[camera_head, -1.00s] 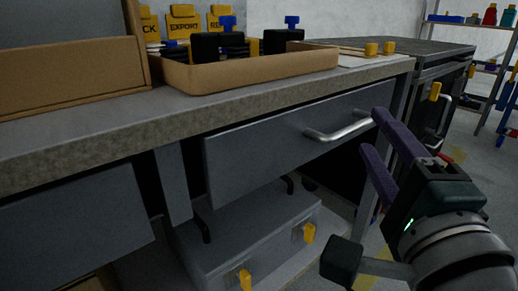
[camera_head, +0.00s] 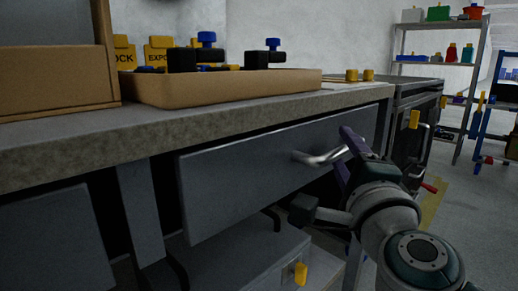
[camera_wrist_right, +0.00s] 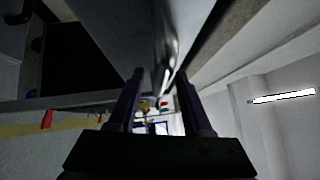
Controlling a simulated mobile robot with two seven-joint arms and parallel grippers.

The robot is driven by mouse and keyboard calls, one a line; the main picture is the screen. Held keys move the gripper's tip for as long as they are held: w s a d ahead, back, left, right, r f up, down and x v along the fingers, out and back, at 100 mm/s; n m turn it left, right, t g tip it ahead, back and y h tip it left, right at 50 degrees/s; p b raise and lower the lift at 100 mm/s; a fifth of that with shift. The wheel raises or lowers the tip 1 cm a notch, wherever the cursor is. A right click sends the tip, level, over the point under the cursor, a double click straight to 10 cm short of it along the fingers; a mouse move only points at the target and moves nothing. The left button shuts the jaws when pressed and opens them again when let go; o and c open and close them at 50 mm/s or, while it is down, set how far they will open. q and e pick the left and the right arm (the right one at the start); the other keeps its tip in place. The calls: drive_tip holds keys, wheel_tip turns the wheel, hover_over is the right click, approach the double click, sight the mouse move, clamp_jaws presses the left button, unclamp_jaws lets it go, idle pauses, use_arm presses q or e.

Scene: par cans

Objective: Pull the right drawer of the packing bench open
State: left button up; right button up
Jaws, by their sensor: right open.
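The right drawer (camera_head: 235,180) of the packing bench has a flat dark grey front under the worktop. Its silver bar handle (camera_head: 318,158) is near the right end of the front. My right gripper (camera_head: 340,150) has purple fingers, is open and empty, and is at the right part of the handle. In the right wrist view the handle (camera_wrist_right: 168,50) shows just past and between the fingertips (camera_wrist_right: 161,75); I cannot tell whether they touch it. The gripper hides the handle's right end. My left gripper is not in view.
The bench worktop (camera_head: 140,127) carries a cardboard tray (camera_head: 230,90) with black and blue items and a larger box (camera_head: 50,75). A left drawer front (camera_head: 50,240) and a grey case with a yellow latch (camera_head: 300,273) are lower. Shelves (camera_head: 440,55) stand at the back right.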

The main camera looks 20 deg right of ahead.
drive_tip(key=shift+w, duration=0.1)
clamp_jaws()
idle(0.3)
idle(1.1)
